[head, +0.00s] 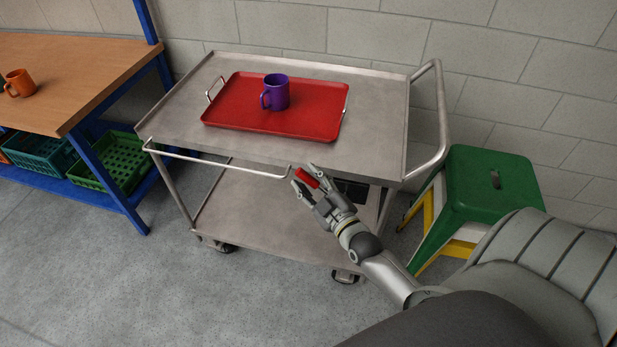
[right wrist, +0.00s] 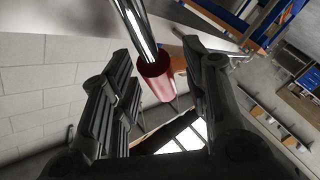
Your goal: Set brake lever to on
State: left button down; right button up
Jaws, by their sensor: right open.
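The grey metal cart (head: 375,115) stands against the wall. The brake lever's red grip (head: 307,179) shows at the cart's front edge, between the fingers of my right gripper (head: 306,177). In the right wrist view, the red grip (right wrist: 156,77) sits on the end of a shiny metal rod (right wrist: 134,30). My right gripper also shows there (right wrist: 160,85), open, with one finger on each side of the grip and gaps visible. The fingers partly hide the lever in the head view. My left gripper is out of view.
A red tray (head: 235,112) with a purple mug (head: 276,92) lies on the cart top. A green step stool (head: 490,185) stands close to the cart's right. A wooden workbench (head: 75,65) with an orange mug (head: 20,83) is at left. The front floor is clear.

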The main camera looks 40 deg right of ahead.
jog(key=shift+w, duration=0.45)
grip_shut()
